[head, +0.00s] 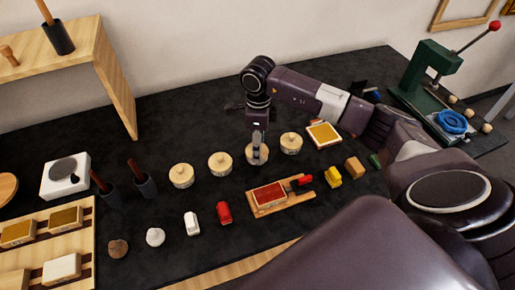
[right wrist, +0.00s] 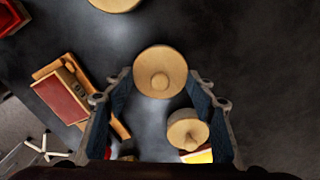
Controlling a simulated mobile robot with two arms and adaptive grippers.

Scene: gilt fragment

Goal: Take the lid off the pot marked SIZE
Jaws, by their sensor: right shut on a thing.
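Several round, cream-coloured lidded pots stand in a row on the black table: a first pot (head: 181,176), a second pot (head: 220,164), a third pot (head: 257,157) and a rightmost pot (head: 291,143). No marking on them is legible, so I cannot tell which reads SIZE. My right gripper (head: 257,142) points down at the third pot and is shut on its lid. In the right wrist view the round lid (right wrist: 160,72) with its knob sits between the fingertips. I cannot tell whether it is raised off the pot. My left gripper is not in view.
A wooden tray with a red pad (head: 268,195) lies in front of the pots. A gold-topped block (head: 323,133) is right of the rightmost pot. Two dark cups with brushes (head: 145,186) stand left. A green press (head: 430,75) is at the back right. Table behind the left pots is clear.

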